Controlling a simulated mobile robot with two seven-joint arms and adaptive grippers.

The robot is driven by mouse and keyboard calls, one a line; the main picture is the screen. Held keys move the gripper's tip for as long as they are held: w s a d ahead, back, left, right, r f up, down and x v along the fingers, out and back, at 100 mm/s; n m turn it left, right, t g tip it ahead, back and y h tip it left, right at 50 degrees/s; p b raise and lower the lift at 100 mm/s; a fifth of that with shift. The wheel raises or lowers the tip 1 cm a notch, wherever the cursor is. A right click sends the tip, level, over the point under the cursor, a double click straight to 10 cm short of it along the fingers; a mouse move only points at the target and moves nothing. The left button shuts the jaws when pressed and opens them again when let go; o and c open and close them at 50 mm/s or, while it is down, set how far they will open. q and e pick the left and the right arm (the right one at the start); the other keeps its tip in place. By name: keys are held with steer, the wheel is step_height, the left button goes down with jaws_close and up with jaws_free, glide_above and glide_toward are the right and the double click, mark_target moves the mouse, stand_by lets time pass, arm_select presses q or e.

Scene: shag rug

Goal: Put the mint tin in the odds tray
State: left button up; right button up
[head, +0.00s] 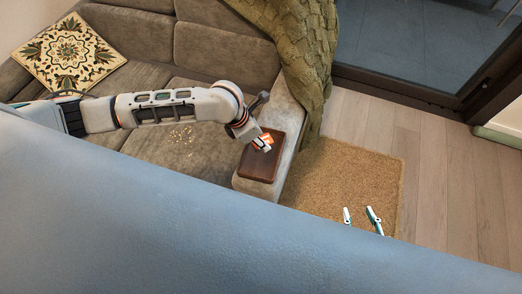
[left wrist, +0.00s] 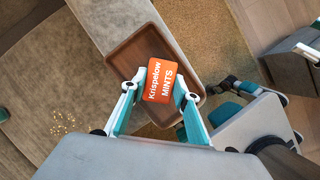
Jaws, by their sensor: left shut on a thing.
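The mint tin is an orange box with white lettering, "Krispelow MINTS" (left wrist: 163,81), between the fingertips of my left gripper (left wrist: 157,93). In the head view the tin (head: 263,140) shows small and partly covered by the gripper (head: 262,145). The odds tray is a dark brown wooden tray (head: 257,168) on the sofa's right armrest; in the left wrist view its bare floor (left wrist: 126,59) shows behind the tin. The tin overlaps the tray in both views; its height above the floor is hard to tell. My right gripper (head: 360,216) is empty, fingers apart, over the rug.
The grey sofa (head: 150,60) holds a patterned cushion (head: 68,53) and scattered crumbs (head: 181,134) on its seat. A green knitted throw (head: 305,50) hangs beside the armrest. A tan shag rug (head: 350,180) lies on the wooden floor. A blue surface fills the front.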

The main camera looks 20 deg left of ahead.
mark_target(264, 154)
arm_select(q)
steer(key=shift+f, duration=1.6)
step_height(264, 154, down, 4)
steer(key=shift+r+b, duration=0.25)
steer(key=shift+b, duration=0.25)
steer(key=shift+f, duration=0.1)
steer(key=shift+f, duration=0.2)
steer(key=o, duration=1.1)
